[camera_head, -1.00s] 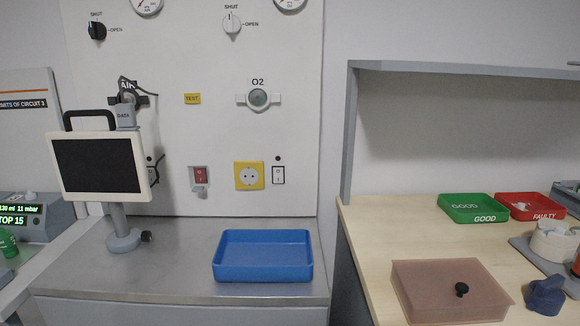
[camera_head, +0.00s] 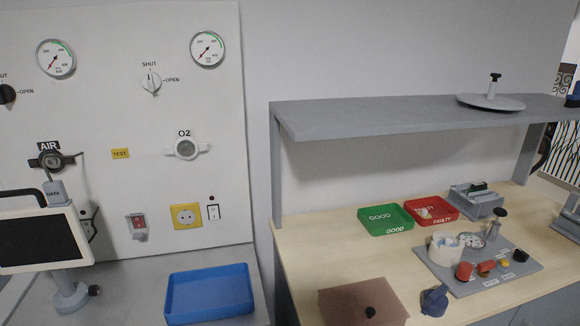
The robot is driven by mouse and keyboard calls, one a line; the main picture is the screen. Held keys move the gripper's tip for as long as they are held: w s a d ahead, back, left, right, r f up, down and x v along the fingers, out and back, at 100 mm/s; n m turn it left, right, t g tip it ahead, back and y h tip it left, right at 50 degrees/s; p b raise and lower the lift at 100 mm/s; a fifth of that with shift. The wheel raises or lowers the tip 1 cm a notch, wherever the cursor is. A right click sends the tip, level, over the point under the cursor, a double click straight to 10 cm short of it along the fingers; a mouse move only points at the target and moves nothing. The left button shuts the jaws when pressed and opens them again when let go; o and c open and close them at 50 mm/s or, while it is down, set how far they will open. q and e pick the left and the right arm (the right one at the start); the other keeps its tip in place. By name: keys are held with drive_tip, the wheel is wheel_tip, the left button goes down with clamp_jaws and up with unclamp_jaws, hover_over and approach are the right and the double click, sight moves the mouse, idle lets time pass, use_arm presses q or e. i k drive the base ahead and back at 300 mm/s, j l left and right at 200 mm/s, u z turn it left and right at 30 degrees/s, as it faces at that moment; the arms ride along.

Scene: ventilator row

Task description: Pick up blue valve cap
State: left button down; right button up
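A dark blue piece (camera_head: 435,300) with a rounded body and a small raised grip stands on the wooden bench at the lower right, beside the pinkish box. It looks like the blue valve cap, but it is too small to be sure. Another dark blue thing (camera_head: 573,101) shows at the right end of the grey shelf, cut by the picture edge. Neither of my grippers is in view.
A pinkish lidded box (camera_head: 345,303), green GOOD tray (camera_head: 372,229) and red FAULTY tray (camera_head: 449,207) are on the bench. A grey board (camera_head: 490,285) holds several parts. A grey shelf (camera_head: 380,121) overhangs the back. A blue tray (camera_head: 210,312) and a monitor (camera_head: 40,240) stand left.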

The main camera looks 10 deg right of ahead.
sight(434, 303)
drive_tip(key=z, duration=1.4)
